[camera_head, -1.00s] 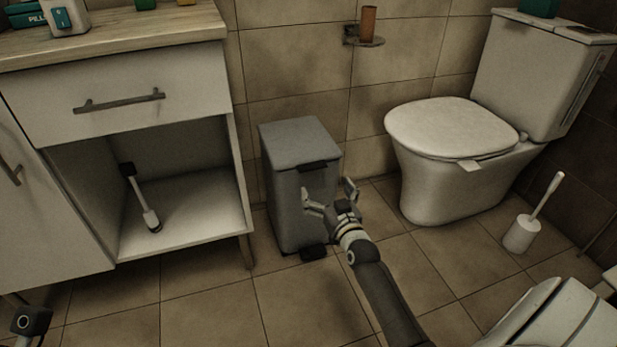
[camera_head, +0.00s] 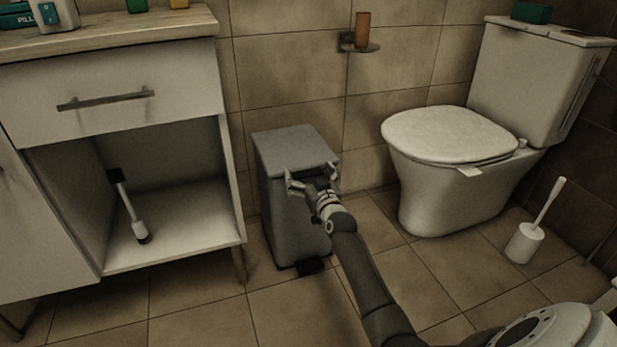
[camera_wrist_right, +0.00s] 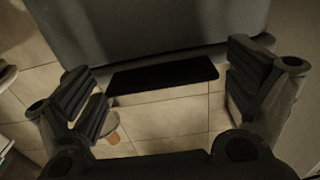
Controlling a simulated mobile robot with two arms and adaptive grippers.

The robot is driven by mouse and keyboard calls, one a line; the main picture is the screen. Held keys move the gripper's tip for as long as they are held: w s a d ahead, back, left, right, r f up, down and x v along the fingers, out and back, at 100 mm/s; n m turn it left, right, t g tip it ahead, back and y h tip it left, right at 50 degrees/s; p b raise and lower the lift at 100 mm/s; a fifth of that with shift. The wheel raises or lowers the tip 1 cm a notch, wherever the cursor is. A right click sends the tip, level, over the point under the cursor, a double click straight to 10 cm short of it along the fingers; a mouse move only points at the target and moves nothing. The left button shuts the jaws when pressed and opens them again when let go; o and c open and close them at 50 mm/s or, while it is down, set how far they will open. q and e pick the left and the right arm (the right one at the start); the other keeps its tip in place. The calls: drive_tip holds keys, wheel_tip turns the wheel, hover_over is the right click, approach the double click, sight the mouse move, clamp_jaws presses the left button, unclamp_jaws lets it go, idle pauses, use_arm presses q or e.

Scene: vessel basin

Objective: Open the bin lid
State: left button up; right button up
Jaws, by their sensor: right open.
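The grey bin (camera_head: 280,215) stands upright on the tiled floor against the wall, with its flat lid (camera_head: 294,145) shut. A black pedal (camera_head: 311,266) shows at its front foot. My right gripper (camera_head: 309,178) is open and empty at the upper front of the bin, just below the lid's front edge, and hides the lid's front tab in the head view. In the right wrist view the black tab (camera_wrist_right: 163,78) lies between the two spread fingers, apart from both, with the grey bin (camera_wrist_right: 150,25) above it. My left gripper is not in view.
A cabinet (camera_head: 110,100) with an open lower compartment stands left of the bin; a stick-shaped object (camera_head: 131,208) leans inside it. The toilet (camera_head: 440,190) is to the right, with a toilet brush (camera_head: 525,243) beside it. Floor in front is clear.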

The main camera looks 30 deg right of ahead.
drive_tip(key=c, duration=1.3)
drive_tip(key=shift+c, duration=0.6)
drive_tip(key=shift+r, duration=0.1)
drive_tip(key=shift+r+p, duration=0.1)
drive_tip(key=shift+p, duration=0.25)
